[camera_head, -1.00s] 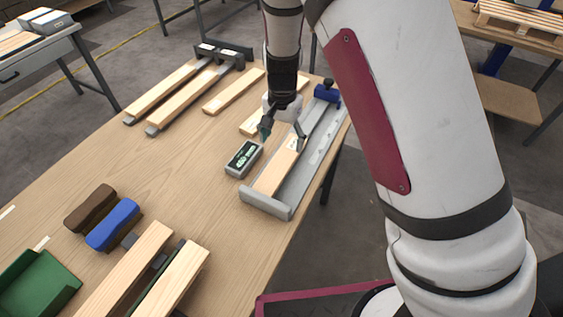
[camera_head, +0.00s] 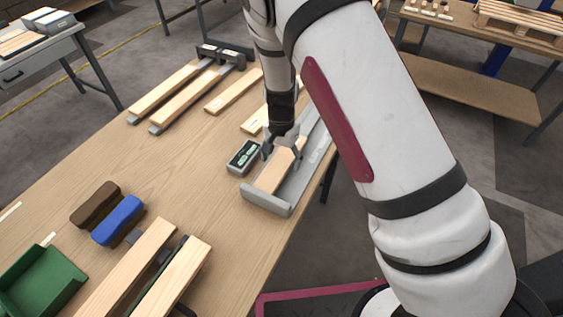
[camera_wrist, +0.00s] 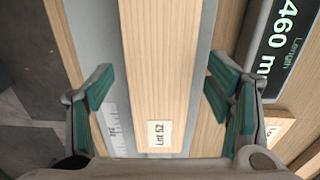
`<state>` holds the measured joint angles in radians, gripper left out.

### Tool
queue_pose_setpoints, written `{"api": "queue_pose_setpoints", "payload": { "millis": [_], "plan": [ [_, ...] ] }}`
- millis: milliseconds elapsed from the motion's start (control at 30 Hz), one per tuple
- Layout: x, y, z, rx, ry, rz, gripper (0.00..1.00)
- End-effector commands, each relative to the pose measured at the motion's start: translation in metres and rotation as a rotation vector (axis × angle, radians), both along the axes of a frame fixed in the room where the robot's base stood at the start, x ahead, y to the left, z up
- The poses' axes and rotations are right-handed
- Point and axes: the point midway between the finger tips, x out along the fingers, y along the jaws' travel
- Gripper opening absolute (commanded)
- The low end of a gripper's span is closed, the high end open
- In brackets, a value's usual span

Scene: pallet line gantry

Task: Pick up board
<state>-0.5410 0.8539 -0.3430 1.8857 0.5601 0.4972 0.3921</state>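A light wooden board (camera_head: 274,173) lies in the grey measuring tray (camera_head: 268,204) at the right edge of the table. In the wrist view the board (camera_wrist: 158,70) runs up the middle, with a "Lot 52" label at its lower end. My gripper (camera_head: 283,150) is over the tray, above the board. In the wrist view my gripper (camera_wrist: 165,92) is open, with one green-padded finger on each side of the board and a gap to both. The far part of the board is hidden by my gripper in the head view.
A display box (camera_head: 243,157) stands just left of the tray and reads 460 mm in the wrist view (camera_wrist: 283,45). Other boards (camera_head: 233,92) lie farther back. Blue (camera_head: 117,221) and brown (camera_head: 95,204) blocks and a green bin (camera_head: 40,284) are at the front left. The table's middle is clear.

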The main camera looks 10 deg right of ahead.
Motion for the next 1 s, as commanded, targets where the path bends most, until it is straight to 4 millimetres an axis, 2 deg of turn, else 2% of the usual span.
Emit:
{"api": "queue_pose_setpoints", "payload": {
  "millis": [33, 200, 300, 500, 633, 1000],
  "plan": [
    [0.0, 0.0, 0.0, 0.0, 0.0, 0.0, 0.62],
    [0.0, 0.0, 0.0, 0.0, 0.0, 0.0, 0.23],
    [0.0, 0.0, 0.0, 0.0, 0.0, 0.0, 0.13],
    [0.0, 0.0, 0.001, 0.0, 0.0, 0.0, 0.13],
    [0.001, 0.001, 0.011, 0.003, -0.002, 0.001, 0.13],
    [0.001, 0.001, 0.078, 0.002, -0.002, 0.001, 0.13]
  ]
}}
